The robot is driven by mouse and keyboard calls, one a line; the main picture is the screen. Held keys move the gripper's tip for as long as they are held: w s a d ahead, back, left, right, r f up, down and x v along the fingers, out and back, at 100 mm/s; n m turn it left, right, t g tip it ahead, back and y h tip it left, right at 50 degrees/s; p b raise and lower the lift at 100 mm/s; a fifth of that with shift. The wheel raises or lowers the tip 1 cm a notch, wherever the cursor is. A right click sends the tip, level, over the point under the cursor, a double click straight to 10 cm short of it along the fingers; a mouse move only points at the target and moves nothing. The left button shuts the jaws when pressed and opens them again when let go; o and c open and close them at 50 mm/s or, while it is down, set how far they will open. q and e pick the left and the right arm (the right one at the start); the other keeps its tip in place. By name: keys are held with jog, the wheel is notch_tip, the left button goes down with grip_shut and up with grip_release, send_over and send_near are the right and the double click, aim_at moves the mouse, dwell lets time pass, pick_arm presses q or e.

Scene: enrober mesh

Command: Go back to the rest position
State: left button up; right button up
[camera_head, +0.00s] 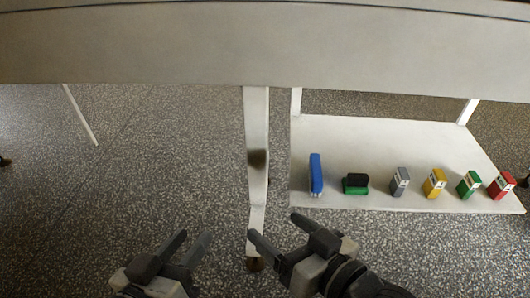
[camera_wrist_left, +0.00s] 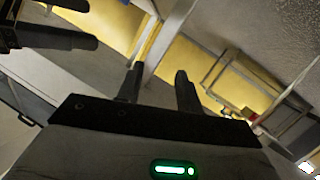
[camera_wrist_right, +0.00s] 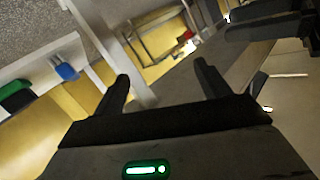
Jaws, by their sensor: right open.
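My left gripper (camera_head: 186,246) is at the bottom of the head view, its two dark fingers apart with nothing between them. It also shows open and empty in the left wrist view (camera_wrist_left: 158,88). My right gripper (camera_head: 272,232) is beside it to the right, near the table leg in the picture, open and empty. Its spread fingers also show in the right wrist view (camera_wrist_right: 163,90). Neither gripper touches an object that I can see.
A grey table or machine edge (camera_head: 270,45) spans the top, with a white leg (camera_head: 256,150) below. A low white shelf (camera_head: 390,140) at right bears a blue item (camera_head: 316,174), a green and black item (camera_head: 355,184) and several coloured boxes (camera_head: 434,183).

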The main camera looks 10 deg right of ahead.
pick_arm(q)
jog(key=s+a+r+g+y+p, duration=0.1)
jog(key=r+p, duration=0.4)
jog(key=p, duration=0.6)
jog(key=s+a+r+g+y+p, duration=0.1)
jog(key=a+r+y+p, duration=0.2)
jog(key=p, duration=0.9)
notch_tip(320, 180, up, 2)
jog(key=shift+s+a+r+g, duration=0.2)
jog(key=shift+a+r+g, duration=0.1)
jog(key=shift+a, duration=0.75)
pick_arm(e)
jog(key=s+d+r+g+h, duration=0.2)
jog(key=d+r+h, duration=0.2)
jog(key=r, duration=0.6)
jog(key=shift+s+d+r+g, duration=0.2)
jog(key=shift+d+r+g, duration=0.1)
jog(key=shift+d, duration=0.7)
